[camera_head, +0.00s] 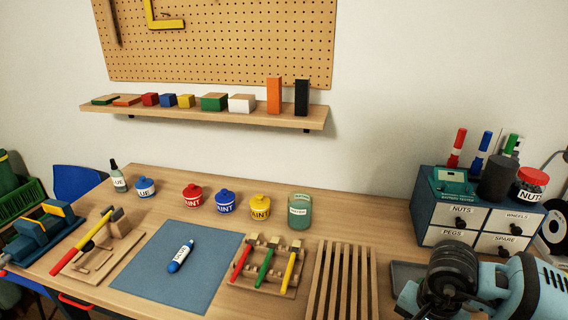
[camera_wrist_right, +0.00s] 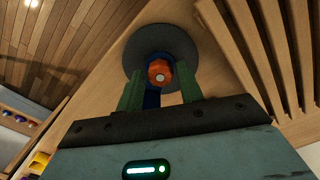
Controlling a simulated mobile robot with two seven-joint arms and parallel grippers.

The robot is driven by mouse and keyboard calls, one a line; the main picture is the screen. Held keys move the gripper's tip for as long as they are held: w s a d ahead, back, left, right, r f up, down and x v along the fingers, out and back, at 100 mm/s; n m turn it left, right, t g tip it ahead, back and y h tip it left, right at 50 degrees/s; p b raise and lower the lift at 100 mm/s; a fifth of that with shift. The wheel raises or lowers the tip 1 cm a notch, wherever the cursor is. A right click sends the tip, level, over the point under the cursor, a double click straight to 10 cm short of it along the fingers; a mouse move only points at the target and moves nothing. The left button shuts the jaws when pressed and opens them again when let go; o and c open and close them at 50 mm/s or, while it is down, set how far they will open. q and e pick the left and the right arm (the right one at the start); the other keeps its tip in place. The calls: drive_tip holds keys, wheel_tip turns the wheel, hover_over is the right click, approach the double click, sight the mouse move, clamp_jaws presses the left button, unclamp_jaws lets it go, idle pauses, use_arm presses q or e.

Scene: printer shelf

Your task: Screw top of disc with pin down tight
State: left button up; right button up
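A dark grey round disc (camera_wrist_right: 136,55) shows in the right wrist view, over pale wood. An orange knob-like top (camera_wrist_right: 159,71) with a light pin end sits at its middle, with a blue part (camera_wrist_right: 152,98) below it. My right gripper (camera_wrist_right: 160,88) has its two green fingers on either side of the blue part, just below the orange top. Whether the fingers press on it is unclear. In the head view my right arm fills the lower right corner, and I cannot make out the disc there. My left gripper is not in view.
A slatted wooden rack (camera_head: 342,281) lies close to my right arm. A drawer unit (camera_head: 433,207) with markers and a nuts jar (camera_head: 529,184) stands behind it. Paint pots, a blue mat (camera_head: 147,274) and a tool rack (camera_head: 255,285) occupy the table to the left.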

drive_tip(key=c, duration=0.5)
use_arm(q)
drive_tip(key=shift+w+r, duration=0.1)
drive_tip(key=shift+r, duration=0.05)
use_arm(e)
drive_tip(key=m, duration=0.2)
drive_tip(key=shift+r+m+p, duration=0.15)
drive_tip(key=shift+m+p, duration=0.2)
drive_tip(key=shift+m, duration=0.05)
drive_tip(key=m+p, duration=0.1)
drive_tip(key=m, duration=0.3)
drive_tip(key=shift+m+p, duration=0.7)
drive_tip(key=shift+m, duration=1.1)
drive_tip(key=shift+m+p, duration=0.55)
drive_tip(key=shift+m, duration=1.55)
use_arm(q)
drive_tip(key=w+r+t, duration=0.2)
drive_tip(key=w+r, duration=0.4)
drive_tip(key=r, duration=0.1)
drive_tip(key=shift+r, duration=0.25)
use_arm(e)
drive_tip(key=shift+m, duration=1.4)
